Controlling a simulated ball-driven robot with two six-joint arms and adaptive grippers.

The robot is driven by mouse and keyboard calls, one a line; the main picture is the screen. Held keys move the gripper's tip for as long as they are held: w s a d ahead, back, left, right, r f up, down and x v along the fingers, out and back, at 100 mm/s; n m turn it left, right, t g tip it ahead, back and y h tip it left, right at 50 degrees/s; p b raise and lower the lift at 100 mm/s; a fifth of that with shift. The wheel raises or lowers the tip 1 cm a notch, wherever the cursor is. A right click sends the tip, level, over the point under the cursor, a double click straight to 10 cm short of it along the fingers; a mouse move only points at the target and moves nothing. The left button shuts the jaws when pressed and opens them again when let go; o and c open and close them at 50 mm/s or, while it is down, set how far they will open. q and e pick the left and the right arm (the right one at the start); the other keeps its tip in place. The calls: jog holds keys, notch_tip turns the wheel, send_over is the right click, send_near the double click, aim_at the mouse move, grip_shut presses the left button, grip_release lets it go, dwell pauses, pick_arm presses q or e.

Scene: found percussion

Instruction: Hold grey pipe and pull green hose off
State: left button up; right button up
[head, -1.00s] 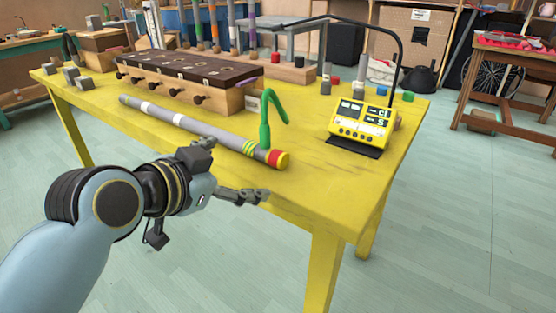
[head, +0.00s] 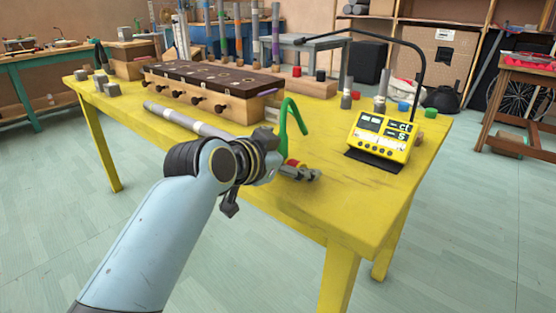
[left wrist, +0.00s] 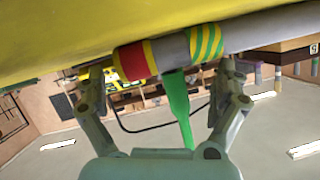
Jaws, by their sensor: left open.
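The grey pipe (head: 190,122) lies along the yellow table, its near part hidden behind my left arm. Its red end shows just above my left gripper (head: 300,172). The green hose (head: 284,118) rises from near that end and bends over in an arch. In the left wrist view the pipe (left wrist: 173,52) has red, yellow and green-striped bands and crosses the top. The hose (left wrist: 178,105) runs down the picture between the two fingers of my open left gripper (left wrist: 163,78). The fingers are spread along the pipe; contact cannot be told. My right gripper is out of view.
A yellow electronic box (head: 382,136) with a black curved arm stands on the right of the table (head: 330,205). A long wooden box (head: 215,98) with dark knobs lies behind the pipe. Grey blocks (head: 98,82) sit at the far left. The table's front right is bare.

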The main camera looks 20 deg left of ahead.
pick_arm(q)
jog(key=shift+w, duration=0.1)
jog(key=shift+c, duration=0.4)
jog(key=shift+f, duration=0.1)
jog(key=c, duration=1.4)
jog(key=shift+f, duration=0.1)
jog(key=shift+c, duration=0.3)
